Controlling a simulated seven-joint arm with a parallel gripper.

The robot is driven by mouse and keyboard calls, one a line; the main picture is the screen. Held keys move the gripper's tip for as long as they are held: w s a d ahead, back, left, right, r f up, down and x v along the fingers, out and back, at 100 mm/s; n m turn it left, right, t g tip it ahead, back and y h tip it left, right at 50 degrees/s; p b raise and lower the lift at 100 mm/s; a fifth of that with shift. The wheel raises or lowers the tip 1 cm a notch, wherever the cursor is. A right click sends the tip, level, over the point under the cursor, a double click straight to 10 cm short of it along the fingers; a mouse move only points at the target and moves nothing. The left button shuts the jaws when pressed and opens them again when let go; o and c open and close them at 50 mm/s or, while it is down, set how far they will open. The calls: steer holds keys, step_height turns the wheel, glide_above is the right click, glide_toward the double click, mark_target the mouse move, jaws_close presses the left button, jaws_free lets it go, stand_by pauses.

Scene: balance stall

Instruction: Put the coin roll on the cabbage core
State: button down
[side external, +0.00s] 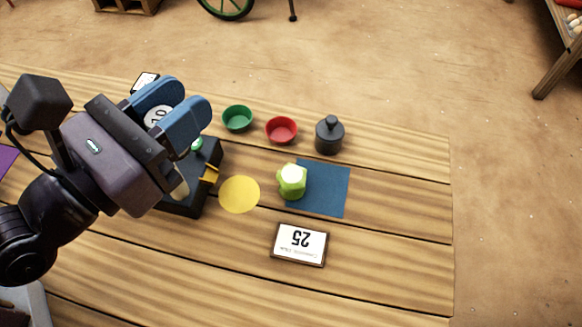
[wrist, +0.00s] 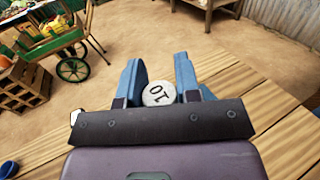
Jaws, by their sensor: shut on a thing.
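My gripper (side external: 177,110) is shut on the coin roll (side external: 157,117), a round white-faced piece marked 10. The coin roll also shows between the blue fingers in the wrist view (wrist: 159,94). My gripper holds it in the air above the left part of the table, left of the green cup. The cabbage core (side external: 292,180) is a light green, lumpy piece with a pale top. It stands at the left edge of a dark blue mat (side external: 327,190), apart from my gripper.
A green cup (side external: 237,118), a red cup (side external: 281,129) and a dark knobbed weight (side external: 329,136) stand behind the cabbage core. A yellow disc (side external: 239,195) lies left of it, beside a black device (side external: 207,178).

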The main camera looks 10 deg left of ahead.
step_height(320, 180, down, 5)
glide_above(299, 167)
step_height(299, 167, down, 10)
steer(key=shift+a+r, duration=0.1)
steer(key=shift+f, duration=1.6)
steer(key=c, duration=0.8)
jaws_free()
steer(key=shift+f, duration=0.2)
steer(key=shift+r, duration=0.1)
